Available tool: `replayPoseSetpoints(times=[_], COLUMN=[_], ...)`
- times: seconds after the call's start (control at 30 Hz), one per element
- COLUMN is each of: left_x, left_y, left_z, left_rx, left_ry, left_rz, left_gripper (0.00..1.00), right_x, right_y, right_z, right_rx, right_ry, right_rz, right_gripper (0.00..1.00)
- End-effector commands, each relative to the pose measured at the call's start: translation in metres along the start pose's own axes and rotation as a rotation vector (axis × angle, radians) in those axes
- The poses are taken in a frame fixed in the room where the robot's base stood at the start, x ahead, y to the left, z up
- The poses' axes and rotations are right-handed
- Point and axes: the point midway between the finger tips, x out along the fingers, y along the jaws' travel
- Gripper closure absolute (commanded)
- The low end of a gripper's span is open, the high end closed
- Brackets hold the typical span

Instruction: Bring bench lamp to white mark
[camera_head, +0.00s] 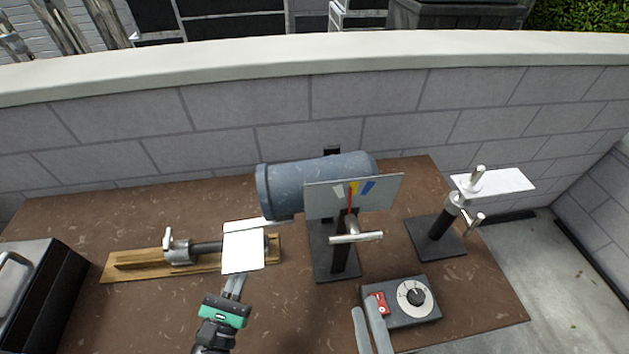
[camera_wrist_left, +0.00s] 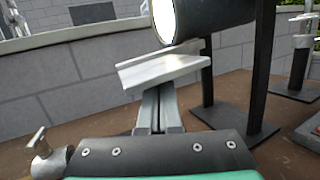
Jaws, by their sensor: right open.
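The bench lamp (camera_head: 315,185) is a blue-grey cylinder on a black stand; its lit front shows in the left wrist view (camera_wrist_left: 166,18). A grey scale plate (camera_head: 385,192) beside it carries white, yellow and blue marks. The white mark (camera_head: 338,191) is left of the yellow one. A red pointer (camera_head: 350,203) stands near the yellow mark, above a metal T-handle (camera_head: 355,238). My left gripper (camera_head: 236,284) meets a bent white plate (camera_wrist_left: 165,70) below the lamp's front; its fingers are close together and their tips are hidden.
The dial box (camera_head: 400,316) has a red switch (camera_head: 378,303). A stand with a white flag (camera_head: 505,181) is at right. A clamp (camera_head: 178,252) lies on a wooden board (camera_head: 125,267) at left, beyond a black case (camera_head: 60,300). A block wall closes the back.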

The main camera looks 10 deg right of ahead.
Motion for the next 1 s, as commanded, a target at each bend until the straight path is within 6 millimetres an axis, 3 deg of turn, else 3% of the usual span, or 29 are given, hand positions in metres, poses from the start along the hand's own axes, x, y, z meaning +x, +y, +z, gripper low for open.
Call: replayPoseSetpoints(times=[0.5,1.0], left_x=[-0.001,-0.001], left_y=[-0.007,-0.007], left_z=[-0.017,-0.017], left_rx=[0.000,0.000], left_ry=[-0.001,-0.001], left_rz=[0.001,0.001], left_gripper=[1.00,1.00], right_x=[0.000,0.000], right_y=[-0.016,-0.016], right_z=[0.004,0.004], right_rx=[0.000,0.000], right_ry=[0.000,0.000], right_rz=[0.000,0.000], right_gripper=[0.43,0.43])
